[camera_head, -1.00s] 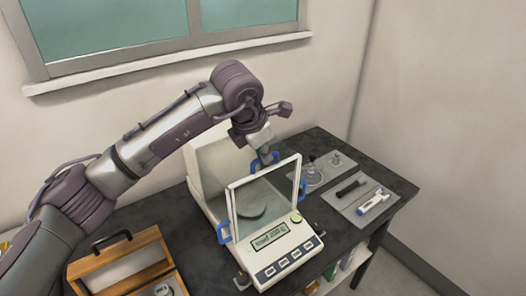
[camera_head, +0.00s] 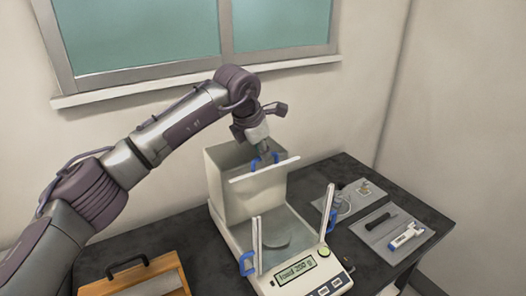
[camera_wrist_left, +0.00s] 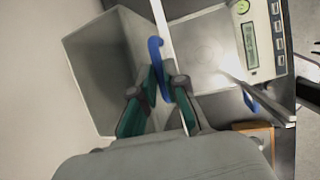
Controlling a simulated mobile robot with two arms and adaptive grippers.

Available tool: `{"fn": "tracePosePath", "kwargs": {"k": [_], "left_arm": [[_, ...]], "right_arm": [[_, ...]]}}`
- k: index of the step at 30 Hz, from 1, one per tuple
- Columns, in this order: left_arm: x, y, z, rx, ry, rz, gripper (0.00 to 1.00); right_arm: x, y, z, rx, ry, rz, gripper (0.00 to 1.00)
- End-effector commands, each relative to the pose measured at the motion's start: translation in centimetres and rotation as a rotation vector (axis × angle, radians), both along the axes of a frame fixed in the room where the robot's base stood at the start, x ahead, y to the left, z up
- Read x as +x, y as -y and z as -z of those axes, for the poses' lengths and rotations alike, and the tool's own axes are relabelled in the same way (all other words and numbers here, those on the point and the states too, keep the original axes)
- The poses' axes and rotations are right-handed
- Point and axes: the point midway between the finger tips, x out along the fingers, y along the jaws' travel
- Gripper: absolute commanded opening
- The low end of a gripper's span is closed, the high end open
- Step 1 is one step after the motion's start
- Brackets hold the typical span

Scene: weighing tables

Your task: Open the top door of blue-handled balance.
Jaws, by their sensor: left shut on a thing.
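The blue-handled balance (camera_head: 301,270) stands on the dark table, with a tall pale rear housing (camera_head: 235,200) and a lit display. Its top door's white front bar (camera_head: 287,164) is back beside the housing, and the chamber over the round pan (camera_head: 277,236) is open from above. My left gripper (camera_head: 265,158) is shut on the blue handle of that bar. In the left wrist view the blue handle (camera_wrist_left: 155,52) lies between the green-padded fingers (camera_wrist_left: 158,92). The side doors stand upright with blue handles (camera_head: 247,263) at left and right (camera_head: 331,222). My right gripper is not in view.
A wooden box with a black handle (camera_head: 128,265) stands left of the balance. Grey mats with small tools, including a white-and-blue pen-like tool (camera_head: 404,237), lie to the right. A wall and window (camera_head: 275,25) are behind.

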Motion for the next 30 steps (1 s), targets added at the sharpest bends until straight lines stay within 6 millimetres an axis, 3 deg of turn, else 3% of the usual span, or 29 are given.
{"fn": "tracePosePath", "kwargs": {"k": [1, 5, 17, 30], "left_arm": [[0.0, 0.0, -0.1, 0.0, 0.002, -0.001, 0.17], [0.0, 0.0, -0.2, -0.001, 0.003, 0.0, 0.37], [-0.2, -0.2, -0.9, -0.001, 0.003, -0.002, 0.37], [-3.4, -2.0, -8.7, 0.0, 0.005, -0.002, 0.37]], "right_arm": [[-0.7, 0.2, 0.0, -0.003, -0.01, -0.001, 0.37], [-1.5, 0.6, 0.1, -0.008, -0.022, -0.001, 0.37], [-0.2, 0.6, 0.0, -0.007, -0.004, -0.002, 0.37], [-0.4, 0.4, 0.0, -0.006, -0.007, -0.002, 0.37]]}}
